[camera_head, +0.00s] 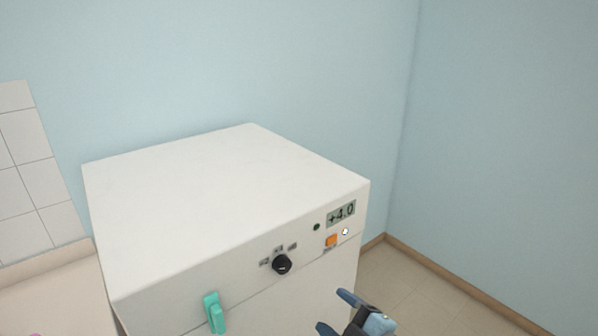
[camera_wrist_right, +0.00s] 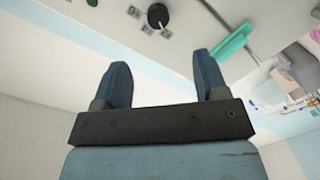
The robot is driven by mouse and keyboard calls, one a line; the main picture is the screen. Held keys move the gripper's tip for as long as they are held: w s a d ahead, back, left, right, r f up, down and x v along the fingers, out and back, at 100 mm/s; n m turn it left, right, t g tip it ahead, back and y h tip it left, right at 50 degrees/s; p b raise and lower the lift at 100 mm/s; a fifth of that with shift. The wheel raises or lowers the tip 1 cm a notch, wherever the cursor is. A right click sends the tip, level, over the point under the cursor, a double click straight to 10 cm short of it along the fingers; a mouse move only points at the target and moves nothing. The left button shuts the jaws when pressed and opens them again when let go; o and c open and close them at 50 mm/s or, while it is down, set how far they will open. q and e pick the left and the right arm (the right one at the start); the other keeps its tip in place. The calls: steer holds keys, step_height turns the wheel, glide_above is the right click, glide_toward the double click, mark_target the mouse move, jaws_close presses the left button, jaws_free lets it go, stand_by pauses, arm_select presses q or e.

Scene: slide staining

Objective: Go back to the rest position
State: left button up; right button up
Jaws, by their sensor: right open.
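My right gripper (camera_head: 335,312) shows at the bottom edge of the head view, in front of the white cabinet and apart from it. In the right wrist view the right gripper (camera_wrist_right: 160,85) has its two blue fingers spread, with nothing between them. The left gripper is in neither view.
A white cabinet (camera_head: 210,190) has a display reading +4.0 (camera_head: 341,213), an orange button (camera_head: 331,240), a black knob (camera_head: 282,264) and a teal handle (camera_head: 214,312). A counter (camera_head: 60,295) is at left. Open floor (camera_head: 420,300) lies to the right.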

steer(key=s+d+f+m+g+h, duration=0.1)
steer(key=s+d+f+m+h, duration=0.2)
steer(key=f, duration=1)
steer(key=s+d+f+m+g+h, duration=0.1)
steer(key=s+d+f+m+h, duration=0.3)
steer(key=s+d+f+m, duration=0.4)
steer(key=s+f+m, duration=0.2)
steer(key=s+f, duration=0.2)
steer(key=s, duration=0.1)
steer(key=shift+s+f+m+g, duration=0.15)
steer(key=shift+f+m+g, duration=0.15)
steer(key=shift+f+g, duration=0.1)
